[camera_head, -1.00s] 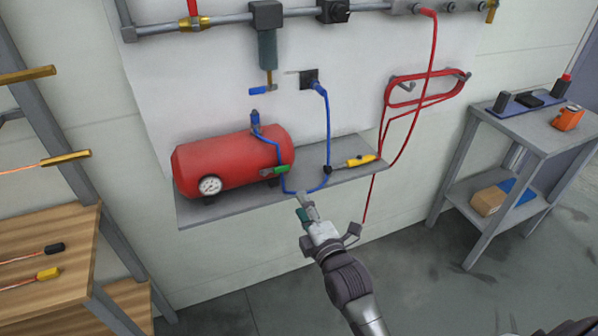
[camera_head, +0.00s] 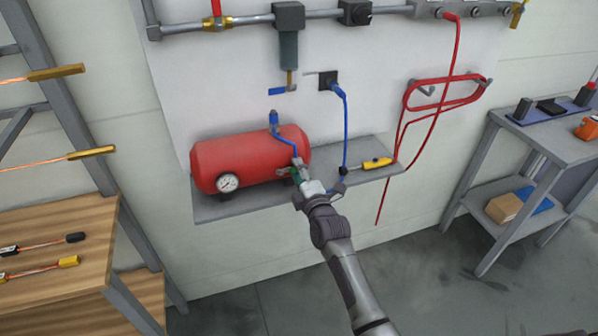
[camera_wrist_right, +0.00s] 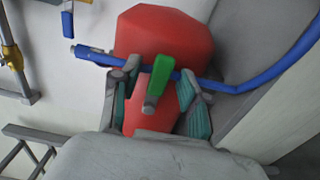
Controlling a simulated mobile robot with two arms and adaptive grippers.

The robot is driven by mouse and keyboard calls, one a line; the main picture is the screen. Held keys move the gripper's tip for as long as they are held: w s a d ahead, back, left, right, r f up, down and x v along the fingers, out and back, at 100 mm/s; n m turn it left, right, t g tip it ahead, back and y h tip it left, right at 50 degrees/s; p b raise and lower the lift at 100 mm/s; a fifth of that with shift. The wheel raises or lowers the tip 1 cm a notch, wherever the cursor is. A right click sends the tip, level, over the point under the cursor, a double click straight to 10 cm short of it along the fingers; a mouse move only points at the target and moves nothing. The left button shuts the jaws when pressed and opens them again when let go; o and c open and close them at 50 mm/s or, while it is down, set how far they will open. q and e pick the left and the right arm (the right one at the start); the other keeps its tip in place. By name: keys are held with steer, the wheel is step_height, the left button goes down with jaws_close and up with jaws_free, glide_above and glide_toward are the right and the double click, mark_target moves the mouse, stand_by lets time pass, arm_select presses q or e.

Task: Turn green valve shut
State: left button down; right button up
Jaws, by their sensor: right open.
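The green valve handle (camera_wrist_right: 158,76) is a short green lever on the end of the red air tank (camera_wrist_right: 165,35), beside a blue hose (camera_wrist_right: 232,88). In the right wrist view it stands between the two open fingers of my right gripper (camera_wrist_right: 154,98), with gaps visible on both sides. In the head view the red tank (camera_head: 245,160) lies on a grey wall shelf, and my right gripper (camera_head: 295,172) is at its right end. The gripper mostly covers the valve there. My left gripper is not in view.
The grey shelf (camera_head: 235,207) carries the tank and a yellow tool (camera_head: 376,163). A blue hose (camera_head: 345,125) hangs just right of my gripper. A red hose (camera_head: 407,125) hangs farther right. A wooden table (camera_head: 60,230) stands left and a grey table (camera_head: 545,150) right.

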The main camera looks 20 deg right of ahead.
jaws_close()
stand_by(0.3)
